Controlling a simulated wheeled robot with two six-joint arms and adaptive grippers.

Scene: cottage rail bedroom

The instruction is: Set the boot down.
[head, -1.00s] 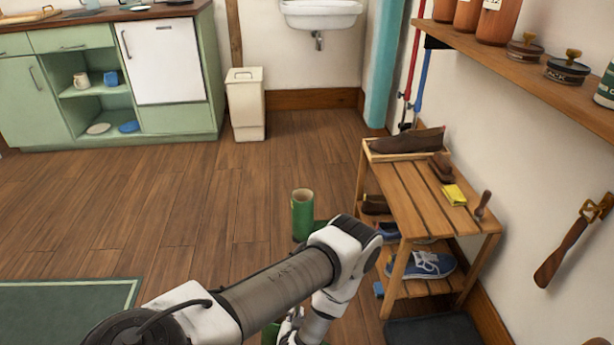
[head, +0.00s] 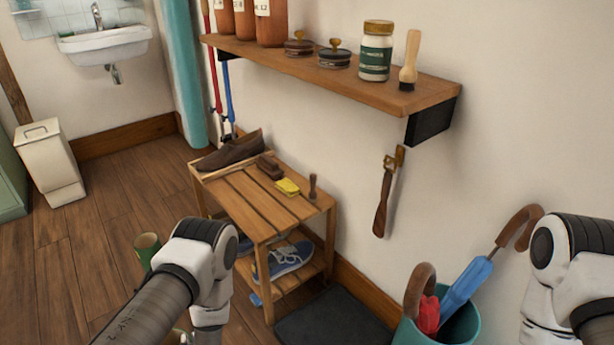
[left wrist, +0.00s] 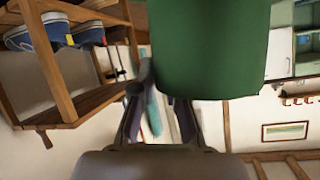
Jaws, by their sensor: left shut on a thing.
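A green boot (left wrist: 208,45) fills the upper middle of the left wrist view, close to the camera. My left gripper (left wrist: 163,100) is shut on this boot; one finger shows beside its wall and the other in front of it. In the head view my left arm reaches in from the lower left, with its hand at the bottom edge, so the held boot's foot and its height above the floor cannot be told. Another green boot shaft (head: 147,247) stands upright beyond that arm. My right arm shows at the right edge; its gripper is out of view.
A wooden shoe rack (head: 262,224) stands against the wall with shoes and brushes. A dark mat (head: 335,325) lies beside it, then a teal umbrella bin (head: 462,328). A wall shelf (head: 330,72) juts out above.

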